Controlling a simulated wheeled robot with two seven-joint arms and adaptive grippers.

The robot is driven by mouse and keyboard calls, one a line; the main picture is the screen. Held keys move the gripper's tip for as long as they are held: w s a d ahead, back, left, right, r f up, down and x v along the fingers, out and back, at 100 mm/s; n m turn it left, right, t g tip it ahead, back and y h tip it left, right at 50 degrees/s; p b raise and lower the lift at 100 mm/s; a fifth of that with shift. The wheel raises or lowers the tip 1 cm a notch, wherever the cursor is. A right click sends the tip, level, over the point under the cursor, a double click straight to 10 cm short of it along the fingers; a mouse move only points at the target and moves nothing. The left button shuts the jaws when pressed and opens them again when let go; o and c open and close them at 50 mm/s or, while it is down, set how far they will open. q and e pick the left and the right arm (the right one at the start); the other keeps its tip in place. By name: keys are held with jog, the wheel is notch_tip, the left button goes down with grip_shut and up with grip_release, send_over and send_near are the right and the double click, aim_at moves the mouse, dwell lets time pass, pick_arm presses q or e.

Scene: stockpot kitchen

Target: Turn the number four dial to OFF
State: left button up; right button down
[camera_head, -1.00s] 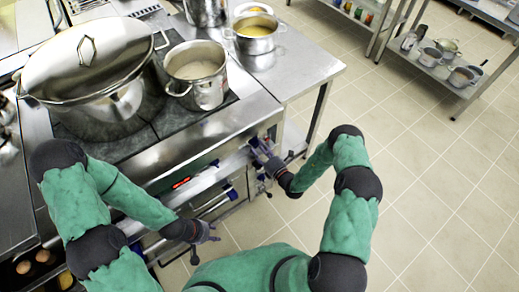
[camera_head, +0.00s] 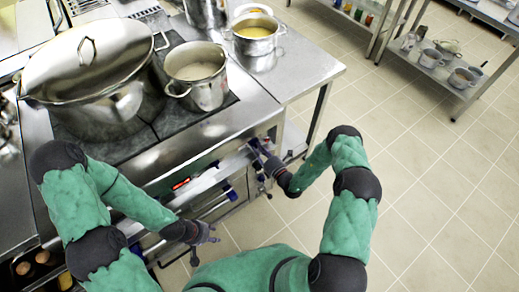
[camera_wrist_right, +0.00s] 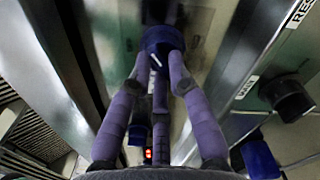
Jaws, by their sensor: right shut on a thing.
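A blue dial (camera_wrist_right: 160,42) with a white mark sits on the stove's front panel in the right wrist view. My right gripper (camera_wrist_right: 157,62) is shut on it, with its purple-grey fingers around the dial. In the head view my right gripper (camera_head: 258,153) is at the right end of the stove front, and the dial is mostly hidden there. I cannot read the dial's number or its OFF mark. My left gripper (camera_head: 207,236) hangs in front of the stove with its fingers apart and holds nothing visible.
A black knob (camera_wrist_right: 288,98) and another blue knob (camera_wrist_right: 260,158) are beside the right gripper. A metal rail (camera_head: 205,180) runs along the stove front. A large lidded pot (camera_head: 92,75) and two smaller pots stand above.

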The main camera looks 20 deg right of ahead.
jog(key=n+p, duration=0.1)
jog(key=n, duration=0.4)
jog(key=shift+n, duration=0.3)
jog(key=n, duration=0.4)
jog(key=shift+f+n, duration=0.2)
jog(key=shift+n, duration=0.2)
jog(key=c, duration=1.2)
grip_release()
jog(key=shift+o, duration=0.2)
jog(key=v, duration=1.2)
